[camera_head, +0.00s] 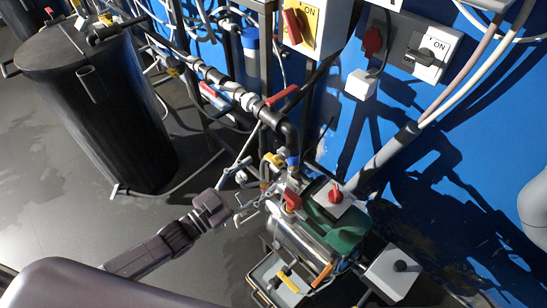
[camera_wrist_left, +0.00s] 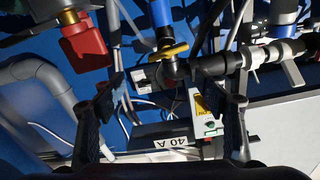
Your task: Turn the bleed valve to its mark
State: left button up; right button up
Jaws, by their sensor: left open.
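My left gripper (camera_head: 245,201) comes in from the lower left and is open beside the valve cluster on the metal unit. In the left wrist view its two fingers (camera_wrist_left: 168,92) are spread with nothing between them. A small yellow valve handle (camera_wrist_left: 168,50) sits ahead of and between the fingers, just below a blue pipe, apart from them. A red handle (camera_wrist_left: 83,45) hangs under a brass fitting at upper left. In the head view a yellow handle (camera_head: 274,160) and a red one (camera_head: 292,200) show on the cluster. I cannot tell which is the bleed valve; no mark is readable.
A black tank (camera_head: 110,110) stands at left. A pipe with a red lever (camera_head: 281,95) runs above the cluster. Switch boxes (camera_head: 310,25) hang on the blue wall. A "40 A" label (camera_wrist_left: 170,143) shows low in the wrist view.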

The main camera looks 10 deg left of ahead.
aim_at(274, 159)
pick_arm(q)
jog(key=w+d+n, duration=0.1)
jog(key=w, duration=0.1)
jog(key=w+d+f+n, duration=0.1)
jog(key=w, duration=0.2)
jog(key=w+d+n, duration=0.1)
jog(key=w, duration=0.1)
jog(key=shift+w+d+f+n+y+p, duration=0.1)
jog(key=shift+w+f+n+y+p, duration=0.1)
jog(key=shift+w+n+y+p, duration=0.15)
